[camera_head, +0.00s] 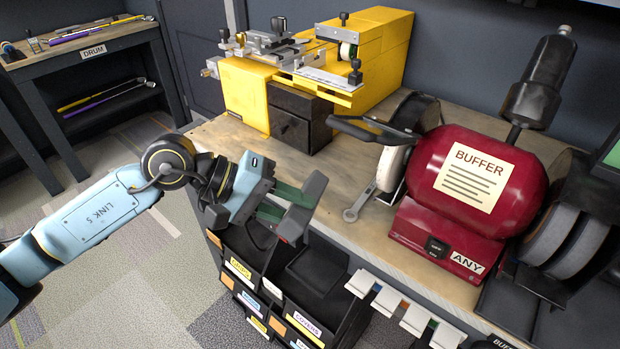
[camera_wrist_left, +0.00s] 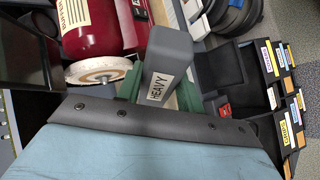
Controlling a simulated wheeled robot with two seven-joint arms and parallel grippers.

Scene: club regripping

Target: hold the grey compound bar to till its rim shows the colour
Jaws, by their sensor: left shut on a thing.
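The grey compound bar (camera_head: 307,193) is held in my left gripper (camera_head: 284,200), between its green fingers, above the bins at the bench's front edge. In the left wrist view the bar (camera_wrist_left: 170,50) shows a label reading HEAVY. The red buffer (camera_head: 470,180) stands on the bench to the right, marked BUFFER and ANY. Grey wheels (camera_head: 550,240) sit on the buffer's right side. My right gripper is not in view.
Black labelled bins (camera_head: 270,290) hang below the bench front, under my left gripper. A yellow machine (camera_head: 375,55) stands at the back. A wrench-like tool (camera_head: 365,200) lies on the bench near the left wheel.

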